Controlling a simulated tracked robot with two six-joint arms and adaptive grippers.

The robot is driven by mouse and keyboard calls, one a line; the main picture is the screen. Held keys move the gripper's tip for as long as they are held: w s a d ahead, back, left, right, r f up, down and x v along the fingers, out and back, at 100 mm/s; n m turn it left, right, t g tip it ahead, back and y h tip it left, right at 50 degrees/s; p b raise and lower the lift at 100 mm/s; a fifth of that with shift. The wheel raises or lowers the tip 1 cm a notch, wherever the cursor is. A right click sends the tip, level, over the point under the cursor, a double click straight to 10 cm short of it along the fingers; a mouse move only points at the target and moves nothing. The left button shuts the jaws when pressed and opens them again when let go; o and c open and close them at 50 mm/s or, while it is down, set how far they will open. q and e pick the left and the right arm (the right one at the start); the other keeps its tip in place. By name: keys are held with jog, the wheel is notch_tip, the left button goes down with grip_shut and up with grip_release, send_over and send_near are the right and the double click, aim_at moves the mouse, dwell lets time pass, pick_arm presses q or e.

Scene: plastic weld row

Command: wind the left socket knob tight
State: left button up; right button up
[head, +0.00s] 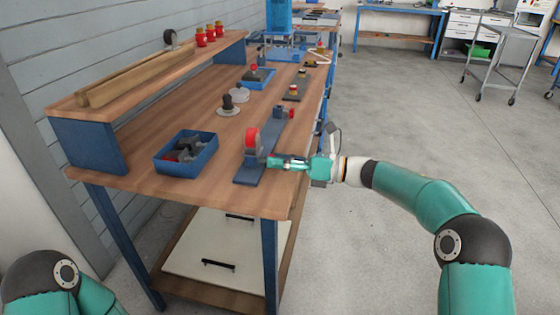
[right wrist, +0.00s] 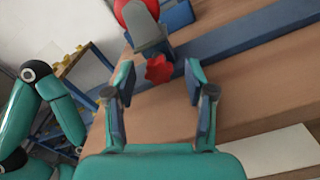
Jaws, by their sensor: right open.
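A long blue-grey rail (head: 262,152) lies on the bench and carries a near grey fixture (head: 250,152) with a round red disc (head: 253,137). In the right wrist view the grey fixture (right wrist: 150,38) has a red lobed knob (right wrist: 159,68) facing my camera. My right gripper (head: 270,161) reaches in from the right, low beside this fixture. In the right wrist view its open fingers (right wrist: 159,76) stand either side of the knob's line, with the knob around the tips. I cannot tell whether they touch.
A second red knob (head: 291,112) is at the rail's far end. A blue bin (head: 187,166) with dark parts stands left of the rail. A black-topped post (head: 228,105) is behind it. A raised shelf (head: 150,70) runs along the wall.

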jog(key=v, duration=1.2)
